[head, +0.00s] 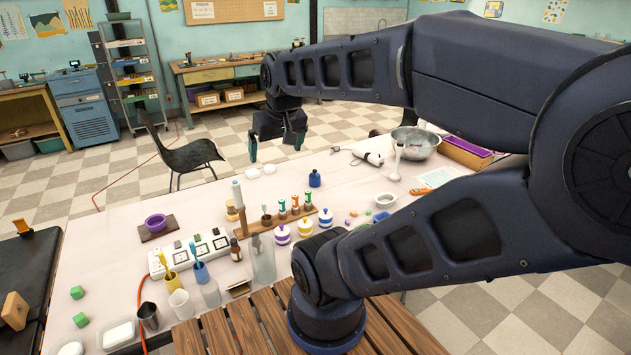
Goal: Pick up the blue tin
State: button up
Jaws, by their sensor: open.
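A small dark blue container with a narrow top (315,179), which looks like the blue tin, stands upright on the pale table (345,190) near its far side. My gripper (277,146) hangs above the far edge of the table, up and to the left of the blue container. Its two fingers point down and are spread apart with nothing between them. It is clear of the container and does not touch it.
Two white round pieces (261,171) lie left of the container. A wooden rack with small bottles (270,222) and striped jars (282,236) stand nearer. A metal bowl (416,143) and white mixer (370,154) are to the right. My arm hides the table's right part.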

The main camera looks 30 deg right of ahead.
jog(key=c, duration=0.4)
jog(key=shift+c, duration=0.2)
